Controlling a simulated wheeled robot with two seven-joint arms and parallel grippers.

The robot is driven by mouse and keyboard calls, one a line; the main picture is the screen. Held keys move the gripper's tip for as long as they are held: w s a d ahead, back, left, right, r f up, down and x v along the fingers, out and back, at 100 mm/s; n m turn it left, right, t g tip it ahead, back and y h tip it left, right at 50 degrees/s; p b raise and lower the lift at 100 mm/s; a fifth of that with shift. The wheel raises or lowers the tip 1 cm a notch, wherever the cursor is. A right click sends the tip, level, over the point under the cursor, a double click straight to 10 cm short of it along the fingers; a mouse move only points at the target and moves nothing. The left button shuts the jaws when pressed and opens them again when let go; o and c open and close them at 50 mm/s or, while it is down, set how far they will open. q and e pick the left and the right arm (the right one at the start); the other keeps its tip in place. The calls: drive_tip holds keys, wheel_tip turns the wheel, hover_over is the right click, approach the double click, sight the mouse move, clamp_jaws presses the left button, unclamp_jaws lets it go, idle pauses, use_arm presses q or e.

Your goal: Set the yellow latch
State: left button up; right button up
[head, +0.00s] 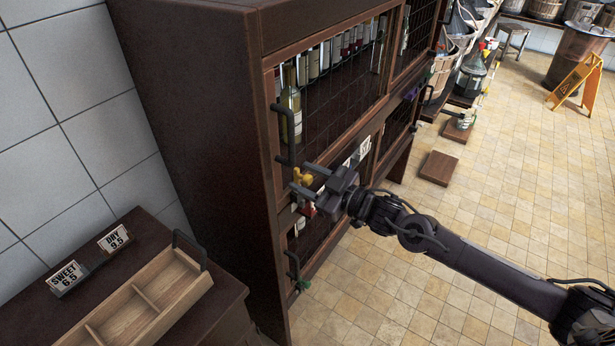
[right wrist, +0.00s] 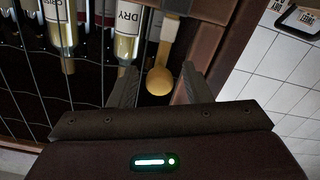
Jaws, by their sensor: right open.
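The yellow latch (head: 303,177) is on the front of the dark wooden cabinet, at the near lower corner of the upper wire-mesh door. In the right wrist view the latch (right wrist: 160,79) shows a round yellow knob on a pale bar. My right gripper (head: 306,181) is at the cabinet front, fingers pointing at the latch. In the right wrist view its open fingers (right wrist: 160,88) stand on either side of the knob, with gaps visible on both sides. The latch's mount is partly hidden in the head view. My left gripper is not in view.
Bottles (head: 291,105) stand behind the mesh. A black door handle (head: 284,137) is just above the latch. A red latch (head: 308,210) and a green latch (head: 302,285) are below. A wooden tray (head: 150,297) sits on the side counter. The tiled floor right of the cabinet is mostly clear.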

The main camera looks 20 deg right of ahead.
clamp_jaws()
drive_tip(key=shift+f, duration=0.1)
wheel_tip(320, 180, down, 3)
drive_tip(key=shift+f+b, duration=0.1)
drive_tip(key=shift+b, duration=0.95)
drive_tip(key=shift+c, duration=1.9)
unclamp_jaws()
drive_tip(key=shift+f, duration=0.1)
drive_tip(key=o, duration=0.4)
